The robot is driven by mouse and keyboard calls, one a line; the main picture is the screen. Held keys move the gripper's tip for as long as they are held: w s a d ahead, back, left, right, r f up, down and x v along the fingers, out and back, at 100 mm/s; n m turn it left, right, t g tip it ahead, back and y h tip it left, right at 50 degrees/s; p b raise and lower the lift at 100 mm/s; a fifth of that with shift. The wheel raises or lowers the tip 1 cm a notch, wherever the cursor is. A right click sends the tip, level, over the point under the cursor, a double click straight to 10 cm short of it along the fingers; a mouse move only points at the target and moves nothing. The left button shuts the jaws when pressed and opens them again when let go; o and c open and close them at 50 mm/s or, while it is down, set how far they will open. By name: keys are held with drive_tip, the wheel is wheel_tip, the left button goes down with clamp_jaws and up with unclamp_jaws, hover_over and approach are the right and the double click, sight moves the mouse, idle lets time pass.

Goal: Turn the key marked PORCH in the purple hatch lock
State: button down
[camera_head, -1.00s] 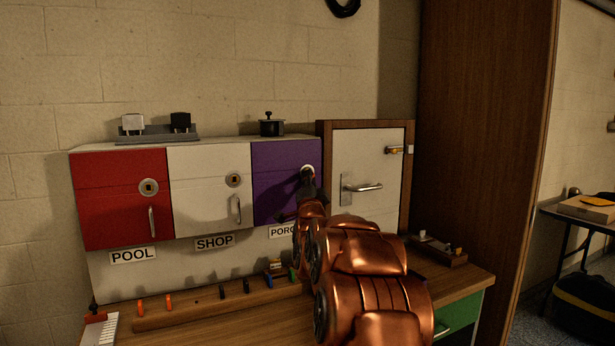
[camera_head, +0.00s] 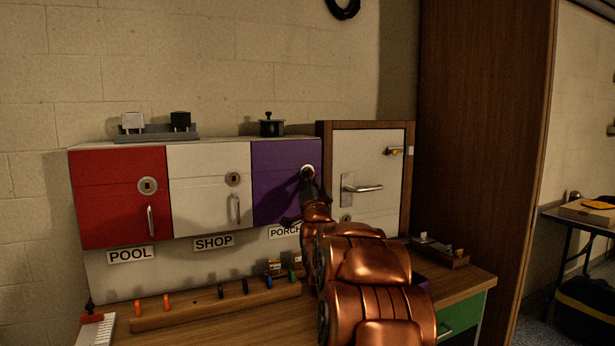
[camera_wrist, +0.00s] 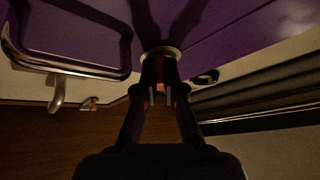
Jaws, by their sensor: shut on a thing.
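The purple hatch (camera_head: 275,185) is the right one of three on the wall cabinet and appears closed. Its round pale lock (camera_head: 308,169) is near the upper right corner; the lock's rim also shows in the wrist view (camera_wrist: 160,51). A PORCH label (camera_head: 285,231) is below the hatch, partly hidden by my arm. My gripper (camera_head: 308,178) is at the lock. In the wrist view my gripper (camera_wrist: 160,92) is shut on a small orange-brown piece, apparently a key (camera_wrist: 160,88), right at the lock. Any marking on it is hidden, and I cannot tell how deep it sits.
A red POOL hatch (camera_head: 118,205) and a white SHOP hatch (camera_head: 208,200) are to the left. A wooden rack (camera_head: 210,308) with several coloured keys lies below on the bench. A white door (camera_head: 368,165) with a lever handle stands close on the right. A tray (camera_head: 440,252) lies below it.

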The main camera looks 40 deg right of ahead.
drive_tip(key=shift+d+f+n+t+y+b, duration=0.1)
drive_tip(key=shift+n+t+y+b, duration=0.3)
drive_tip(key=shift+n, duration=0.45)
drive_tip(key=shift+d+f+n+t+y+b, duration=0.1)
drive_tip(key=shift+n+t+y+b, duration=0.1)
drive_tip(key=shift+n+t+b, duration=0.45)
drive_tip(key=n+y, duration=0.1)
drive_tip(key=n, duration=0.1)
drive_tip(key=shift+s+d+n+t, duration=0.1)
drive_tip(key=shift+d+n+t, duration=0.05)
drive_tip(key=shift+n+t, duration=0.25)
drive_tip(key=shift+r+n+t+y, duration=0.1)
drive_tip(key=shift+n+t+y, duration=0.65)
drive_tip(key=shift+n+y, duration=0.95)
drive_tip(key=shift+n+h, duration=0.3)
